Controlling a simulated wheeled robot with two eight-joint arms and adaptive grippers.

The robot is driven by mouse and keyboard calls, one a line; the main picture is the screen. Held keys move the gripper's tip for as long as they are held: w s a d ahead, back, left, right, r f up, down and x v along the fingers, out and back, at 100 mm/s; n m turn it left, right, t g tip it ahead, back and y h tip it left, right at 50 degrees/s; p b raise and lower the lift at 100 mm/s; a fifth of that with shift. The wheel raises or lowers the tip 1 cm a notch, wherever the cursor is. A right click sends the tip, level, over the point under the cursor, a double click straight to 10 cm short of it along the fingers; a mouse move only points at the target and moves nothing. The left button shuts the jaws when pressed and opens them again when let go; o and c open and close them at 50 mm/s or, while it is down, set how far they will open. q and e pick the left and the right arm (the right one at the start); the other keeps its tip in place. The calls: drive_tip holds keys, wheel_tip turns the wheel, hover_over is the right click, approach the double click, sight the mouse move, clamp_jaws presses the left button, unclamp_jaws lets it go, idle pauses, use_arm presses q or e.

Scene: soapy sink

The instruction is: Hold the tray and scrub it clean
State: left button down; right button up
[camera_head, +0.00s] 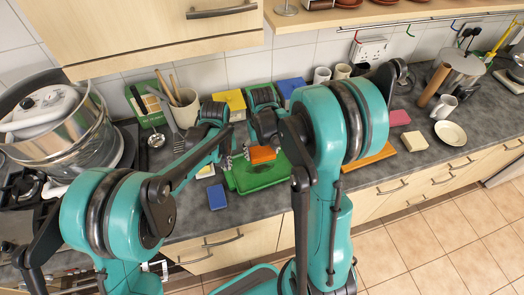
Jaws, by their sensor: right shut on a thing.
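A green tray (256,182) lies flat on the dark counter in the middle of the view. My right gripper (262,148) is shut on an orange sponge (263,155), over the far part of the tray. I cannot tell whether the sponge touches the tray. My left gripper (229,160) is at the tray's far left edge. Its fingers are small and partly hidden by my own arm, so I cannot tell whether they are closed on the rim. My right arm hides part of the tray's right side.
A blue sponge (217,196) and a pale block (216,172) lie left of the tray. An orange board (370,158) lies to the right. A utensil pot (184,108) stands behind on the left. A large steel pot (62,140) stands at far left. A cabinet (150,35) overhangs the counter.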

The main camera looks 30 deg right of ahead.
sight(229, 176)
use_arm(q)
wheel_tip(229, 176, down, 4)
drive_tip(key=shift+f+b, duration=0.1)
drive_tip(key=shift+b, duration=0.95)
use_arm(e)
wheel_tip(229, 176, down, 2)
drive_tip(key=shift+f, duration=0.25)
use_arm(q)
drive_tip(key=shift+f, duration=0.65)
idle(0.7)
drive_tip(key=shift+s+f, duration=0.15)
drive_tip(key=shift+f, duration=0.05)
idle(2.3)
use_arm(e)
drive_tip(key=shift+s, duration=0.1)
drive_tip(key=shift+s+d, duration=0.65)
drive_tip(key=shift+s, duration=0.3)
drive_tip(key=shift+f, duration=0.1)
drive_tip(key=shift+f, duration=2.4)
